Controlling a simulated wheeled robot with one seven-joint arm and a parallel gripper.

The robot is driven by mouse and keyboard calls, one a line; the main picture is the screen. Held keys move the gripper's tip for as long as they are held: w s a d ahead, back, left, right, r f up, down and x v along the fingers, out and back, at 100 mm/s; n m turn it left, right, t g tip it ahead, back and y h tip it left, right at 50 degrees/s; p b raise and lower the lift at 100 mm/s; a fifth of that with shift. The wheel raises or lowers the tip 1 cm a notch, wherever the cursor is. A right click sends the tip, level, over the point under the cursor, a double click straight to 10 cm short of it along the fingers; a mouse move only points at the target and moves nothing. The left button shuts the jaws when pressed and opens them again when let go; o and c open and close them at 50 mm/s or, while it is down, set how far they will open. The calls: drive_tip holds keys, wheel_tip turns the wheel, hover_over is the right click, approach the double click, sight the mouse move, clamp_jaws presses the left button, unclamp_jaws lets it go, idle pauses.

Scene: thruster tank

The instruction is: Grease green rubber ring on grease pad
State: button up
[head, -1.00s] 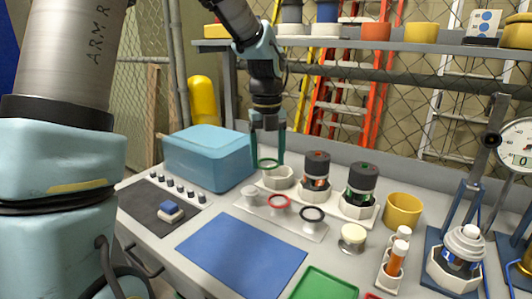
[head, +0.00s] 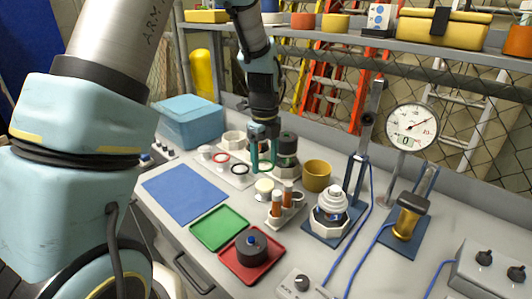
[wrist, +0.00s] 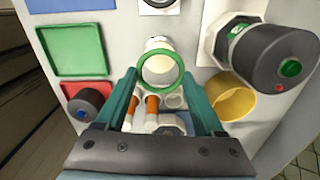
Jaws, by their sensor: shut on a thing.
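My gripper (head: 263,166) points down and is shut on the green rubber ring (wrist: 161,89). The ring also shows faintly between the fingertips in the head view. The grease pad (head: 264,186), a cream round disc on a short stand, is just in front of and below my fingers in the head view. In the wrist view the ring lies across the pale pad (wrist: 159,68), which shows through its opening. I cannot tell whether ring and pad touch.
A dark cylinder with a green button (wrist: 290,67) stands close to my gripper. A rack with orange-banded tubes (head: 277,207) and a yellow cup (head: 317,176) are nearby. A green tray (head: 219,227), red tray (head: 252,258) and blue mat (head: 186,193) lie in front.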

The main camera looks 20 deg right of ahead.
sight(266, 185)
drive_tip(key=shift+s+d+f, duration=0.1)
drive_tip(key=shift+s+f, duration=0.15)
drive_tip(key=shift+f+b, duration=1.7)
drive_tip(key=shift+f, duration=0.55)
drive_tip(key=shift+f+b, duration=0.4)
drive_tip(key=shift+f, duration=0.2)
drive_tip(key=n+p, duration=0.1)
drive_tip(key=n, duration=0.3)
drive_tip(key=shift+n, duration=0.4)
